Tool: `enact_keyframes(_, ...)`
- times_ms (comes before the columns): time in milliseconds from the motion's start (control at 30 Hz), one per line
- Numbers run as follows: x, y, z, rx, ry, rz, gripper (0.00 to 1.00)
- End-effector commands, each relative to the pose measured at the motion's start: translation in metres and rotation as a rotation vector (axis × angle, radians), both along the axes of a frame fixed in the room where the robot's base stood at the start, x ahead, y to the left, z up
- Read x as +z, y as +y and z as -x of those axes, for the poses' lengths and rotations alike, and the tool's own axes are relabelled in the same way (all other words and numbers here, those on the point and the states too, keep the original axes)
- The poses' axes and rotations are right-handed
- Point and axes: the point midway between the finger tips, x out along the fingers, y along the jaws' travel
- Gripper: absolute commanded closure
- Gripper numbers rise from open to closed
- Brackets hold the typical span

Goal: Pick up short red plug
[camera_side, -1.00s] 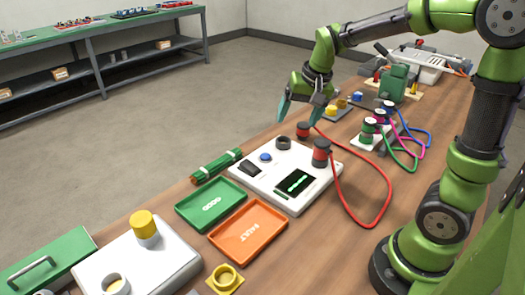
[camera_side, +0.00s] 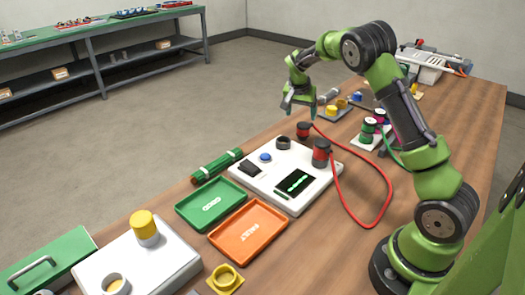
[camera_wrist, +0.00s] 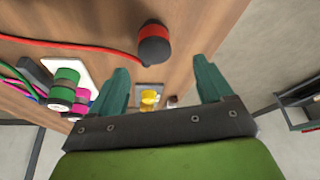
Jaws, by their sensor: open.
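The short red plug (camera_side: 303,130), red with a dark part, stands on the wood bench at the far edge of the white tester panel, with a red cable on it. It shows in the wrist view (camera_wrist: 154,45) as a black and red round plug at top centre, beyond the fingertips. A taller red and black plug (camera_side: 321,153) stands at the panel's right edge, on the cable's other end. My gripper (camera_side: 299,106) is open and empty, above and slightly behind the short plug; its teal fingers (camera_wrist: 160,75) are spread wide in the wrist view, with no contact visible.
The white panel (camera_side: 265,193) carries a black socket (camera_side: 283,143) and a blue button (camera_side: 265,157). The red cable (camera_side: 388,195) loops across the bench. Green plugs (camera_side: 368,128) on a white block stand to the right. Green (camera_side: 190,222) and orange (camera_side: 226,245) trays lie in front.

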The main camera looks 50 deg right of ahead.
Motion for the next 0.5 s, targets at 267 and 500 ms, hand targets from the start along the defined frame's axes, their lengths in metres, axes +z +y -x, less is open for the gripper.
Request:
enact_keyframes(267,-0.029,-0.011,-0.003,-0.002,0.0,-0.001,0.2)
enact_keyframes(500,-0.057,-0.021,0.002,-0.002,0.002,-0.001,0.2)
